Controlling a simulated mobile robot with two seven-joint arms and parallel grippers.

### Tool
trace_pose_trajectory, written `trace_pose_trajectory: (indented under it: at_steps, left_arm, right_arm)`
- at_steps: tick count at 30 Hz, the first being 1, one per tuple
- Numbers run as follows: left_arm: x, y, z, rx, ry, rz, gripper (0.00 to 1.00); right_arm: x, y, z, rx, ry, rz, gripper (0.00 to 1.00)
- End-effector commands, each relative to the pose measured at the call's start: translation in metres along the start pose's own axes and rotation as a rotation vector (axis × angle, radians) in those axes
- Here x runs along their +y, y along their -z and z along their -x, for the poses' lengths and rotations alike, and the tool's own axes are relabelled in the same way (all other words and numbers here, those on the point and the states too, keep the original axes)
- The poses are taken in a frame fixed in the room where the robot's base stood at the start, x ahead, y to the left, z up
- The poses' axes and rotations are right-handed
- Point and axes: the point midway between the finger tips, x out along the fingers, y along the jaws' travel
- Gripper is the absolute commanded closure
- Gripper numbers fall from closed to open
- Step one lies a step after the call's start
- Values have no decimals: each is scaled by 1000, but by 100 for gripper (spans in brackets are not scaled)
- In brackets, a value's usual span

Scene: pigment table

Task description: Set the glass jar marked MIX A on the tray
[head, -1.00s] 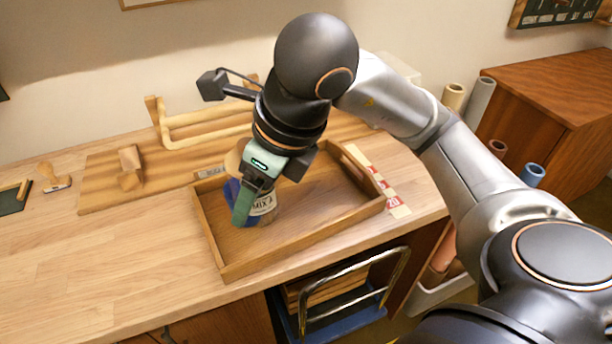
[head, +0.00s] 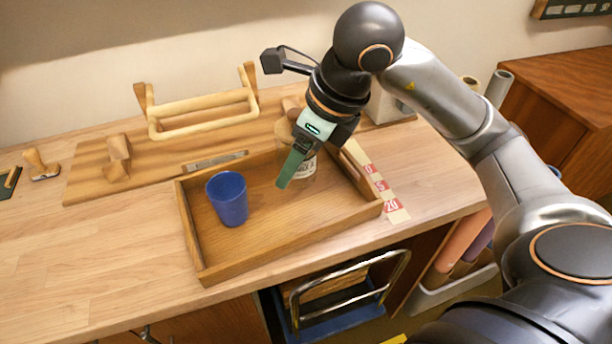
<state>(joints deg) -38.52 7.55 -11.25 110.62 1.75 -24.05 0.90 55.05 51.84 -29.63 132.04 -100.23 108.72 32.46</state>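The glass jar (head: 308,168) with a printed label is over the back right part of the wooden tray (head: 240,264). The label is only partly readable, and much of the jar is hidden behind my gripper. My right gripper (head: 289,170) reaches down at the jar, with one green finger in front of it; the other finger is hidden. It appears shut on the jar, which has moved along with it. I cannot tell whether the jar's base touches the tray floor. My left gripper is not in view.
A blue cup (head: 228,198) stands in the left part of the tray. Behind the tray are a wooden rack (head: 200,126) and a wooden block (head: 117,156) on a board. A red-and-white marked strip (head: 385,192) lies to the right. The tray's front middle is clear.

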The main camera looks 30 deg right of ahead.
Motion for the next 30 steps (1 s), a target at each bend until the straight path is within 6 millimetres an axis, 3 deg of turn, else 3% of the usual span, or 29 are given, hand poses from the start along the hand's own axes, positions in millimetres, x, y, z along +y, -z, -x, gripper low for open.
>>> trace_pose_trajectory:
  at_steps: [2, 9, 17, 23, 30]
  left_arm:
    - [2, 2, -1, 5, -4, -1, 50]
    - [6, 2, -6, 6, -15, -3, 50]
    - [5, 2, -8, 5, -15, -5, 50]
    - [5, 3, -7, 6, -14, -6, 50]
    - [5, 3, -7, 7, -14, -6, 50]
  right_arm:
    - [-21, 2, -11, 5, 2, -10, 97]
    - [-50, 13, -49, 1, 0, -3, 97]
    - [-66, 18, -68, 1, 0, -2, 97]
    - [-64, 27, -90, -1, -2, 1, 97]
    - [-65, 27, -93, -4, 1, 2, 97]
